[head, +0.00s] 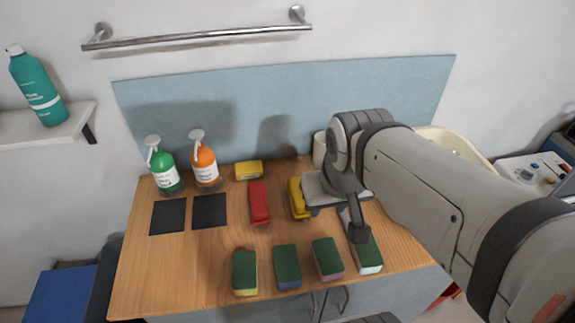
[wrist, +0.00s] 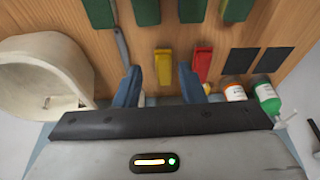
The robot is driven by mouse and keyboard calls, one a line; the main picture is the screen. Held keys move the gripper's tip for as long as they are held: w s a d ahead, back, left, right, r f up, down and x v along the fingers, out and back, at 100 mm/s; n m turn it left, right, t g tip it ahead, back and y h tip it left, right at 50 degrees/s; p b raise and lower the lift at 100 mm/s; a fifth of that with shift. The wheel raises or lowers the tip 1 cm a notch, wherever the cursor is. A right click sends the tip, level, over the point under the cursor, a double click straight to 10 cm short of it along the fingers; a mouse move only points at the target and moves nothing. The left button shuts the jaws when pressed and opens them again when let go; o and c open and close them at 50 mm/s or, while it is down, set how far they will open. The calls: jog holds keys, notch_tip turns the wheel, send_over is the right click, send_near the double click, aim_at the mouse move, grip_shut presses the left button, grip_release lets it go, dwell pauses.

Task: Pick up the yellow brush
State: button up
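The yellow brush (head: 297,198) lies on the wooden worktop, to the right of the red brush (head: 259,203). In the head view, my gripper (head: 316,208) is just right of the yellow brush and covers part of it. In the wrist view, my gripper (wrist: 160,84) has its two blue fingers wide apart with nothing held. The yellow brush (wrist: 163,65) shows in line with the gap between them, and the red brush (wrist: 202,65) is outside the right finger. Whether the fingers reach down beside the yellow brush cannot be told.
Several green-topped sponges (head: 287,266) line the front edge. A yellow sponge (head: 248,170), green bottle (head: 165,170) and orange bottle (head: 205,167) stand at the back. Two dark pads (head: 209,211) lie left. A cream basin (wrist: 20,50) is beside the worktop.

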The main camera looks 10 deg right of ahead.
jog(key=shift+o, duration=1.4)
jog(key=shift+w+d, duration=0.1)
jog(key=shift+w, duration=0.2)
jog(key=o, duration=0.5)
jog(key=w+f, duration=0.1)
jog(key=w, duration=0.3)
jog(key=w+f+g+b, duration=0.1)
jog(key=w+f, duration=0.1)
jog(key=w, duration=0.2)
jog(key=w+f+g, duration=0.1)
jog(key=w+f, duration=0.1)
jog(key=w, duration=0.1)
jog(key=shift+w+a+f, duration=0.25)
jog(key=shift+w, duration=0.15)
jog(key=g+b, duration=0.1)
send_over(299, 192)
jog(key=f, duration=0.9)
jog(key=shift+s, duration=0.25)
jog(key=shift+w+f, duration=0.2)
jog(key=shift+f, duration=0.45)
jog(key=shift+w+f+p, duration=0.15)
jog(key=shift+f+p, duration=0.65)
jog(key=shift+f, duration=2.7)
